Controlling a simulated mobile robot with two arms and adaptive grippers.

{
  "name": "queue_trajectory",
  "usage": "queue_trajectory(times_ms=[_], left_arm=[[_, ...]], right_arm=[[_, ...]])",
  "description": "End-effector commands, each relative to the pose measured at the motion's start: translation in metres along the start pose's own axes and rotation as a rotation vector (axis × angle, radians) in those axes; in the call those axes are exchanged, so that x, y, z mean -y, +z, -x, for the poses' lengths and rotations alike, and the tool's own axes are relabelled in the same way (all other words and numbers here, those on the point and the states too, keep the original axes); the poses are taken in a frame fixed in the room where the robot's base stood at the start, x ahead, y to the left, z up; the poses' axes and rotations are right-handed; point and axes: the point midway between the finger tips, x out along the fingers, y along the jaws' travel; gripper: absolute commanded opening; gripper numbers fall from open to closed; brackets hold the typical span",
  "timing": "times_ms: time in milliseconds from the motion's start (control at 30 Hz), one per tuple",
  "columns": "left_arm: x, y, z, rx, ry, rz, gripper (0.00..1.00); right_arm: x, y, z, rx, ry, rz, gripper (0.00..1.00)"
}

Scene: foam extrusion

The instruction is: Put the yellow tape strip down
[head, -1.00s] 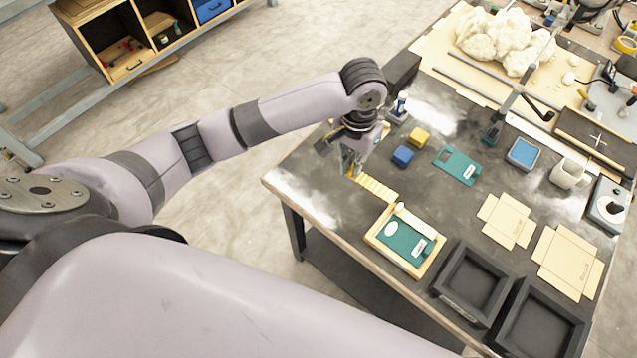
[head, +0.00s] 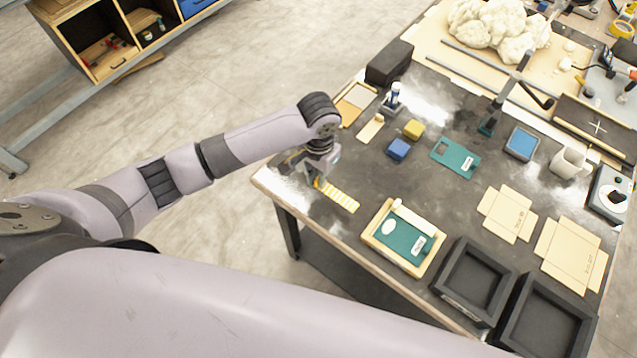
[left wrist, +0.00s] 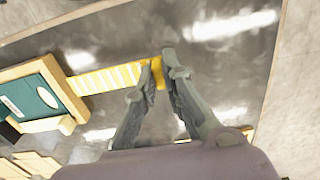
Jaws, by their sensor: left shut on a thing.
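The yellow tape strip (head: 341,198) has pale bands along it and extends to the right from my left gripper (head: 316,183), near the table's left corner. My left gripper is shut on one end of the strip. In the left wrist view, the fingertips (left wrist: 160,72) pinch that end, and the strip (left wrist: 104,78) runs left toward the wooden-framed tray. I cannot tell whether the strip touches the tabletop or hangs just above it. My right gripper is not in view.
The wooden-framed tray (head: 375,249) holds a green plate, right of the strip. Blue (head: 398,149) and yellow (head: 413,129) blocks stand behind. Black bins (head: 447,291) are at the near edge. Bare tabletop (head: 355,170) lies around the strip.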

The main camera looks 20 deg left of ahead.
Motion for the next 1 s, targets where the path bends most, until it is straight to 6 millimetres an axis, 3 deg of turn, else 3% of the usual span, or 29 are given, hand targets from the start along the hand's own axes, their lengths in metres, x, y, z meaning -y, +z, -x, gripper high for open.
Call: queue_trajectory(times_ms=[400, 800, 833, 1000], left_arm=[[0.000, 0.000, -0.047, 0.000, 0.001, 0.000, 0.00], [-0.001, 0.000, -0.052, 0.000, 0.000, 0.000, 0.00], [0.000, 0.000, -0.051, -0.001, 0.000, 0.000, 0.11], [0.000, 0.000, -0.051, -0.001, 0.000, 0.000, 0.23]], right_arm=[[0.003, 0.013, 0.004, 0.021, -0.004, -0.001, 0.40], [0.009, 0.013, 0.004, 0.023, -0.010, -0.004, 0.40], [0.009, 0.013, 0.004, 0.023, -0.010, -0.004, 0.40], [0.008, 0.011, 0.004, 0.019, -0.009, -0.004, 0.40]])
